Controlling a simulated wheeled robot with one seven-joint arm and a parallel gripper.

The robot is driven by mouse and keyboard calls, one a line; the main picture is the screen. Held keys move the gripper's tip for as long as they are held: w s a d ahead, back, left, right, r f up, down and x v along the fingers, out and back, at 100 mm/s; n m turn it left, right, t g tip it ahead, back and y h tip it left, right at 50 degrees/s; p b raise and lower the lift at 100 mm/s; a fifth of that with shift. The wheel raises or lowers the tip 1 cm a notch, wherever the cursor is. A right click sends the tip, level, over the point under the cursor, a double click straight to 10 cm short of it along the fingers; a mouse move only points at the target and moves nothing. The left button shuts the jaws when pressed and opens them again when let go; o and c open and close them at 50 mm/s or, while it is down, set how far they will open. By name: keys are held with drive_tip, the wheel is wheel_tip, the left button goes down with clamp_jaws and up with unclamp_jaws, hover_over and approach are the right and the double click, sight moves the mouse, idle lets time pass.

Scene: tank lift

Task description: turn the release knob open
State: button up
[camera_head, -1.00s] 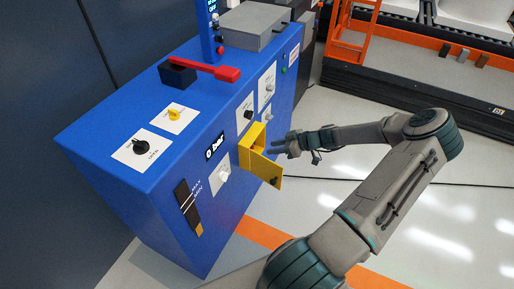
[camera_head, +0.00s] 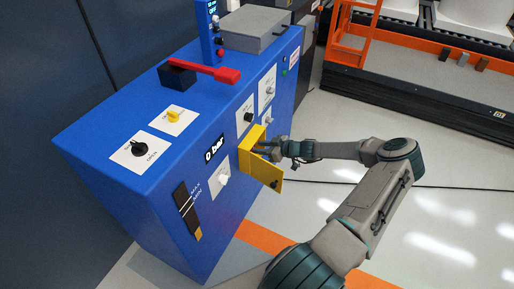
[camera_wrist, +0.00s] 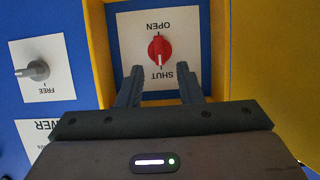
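The release knob is red (camera_wrist: 159,49) on a white plate (camera_wrist: 188,22) marked OPEN and SHUT, with the words upside down in the wrist view. Its pale pointer mark is turned toward SHUT. It sits inside a yellow box (camera_wrist: 98,40), whose open door (camera_head: 262,171) hangs out in the head view. My gripper (camera_wrist: 161,76) is open and empty. Its two fingertips are below the knob in the wrist view, one to each side, and not visibly touching it. In the head view my gripper (camera_head: 266,150) is at the box opening, and the knob is hidden.
The box is on a blue cabinet (camera_head: 110,185). A grey knob (camera_wrist: 32,71) marked FREE is left of the box in the wrist view. A red lever (camera_head: 215,72), black knob (camera_head: 138,149) and yellow knob (camera_head: 173,115) are on top. Open floor lies right.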

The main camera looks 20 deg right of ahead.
drive_tip(key=shift+x, duration=1.3)
clamp_jaws()
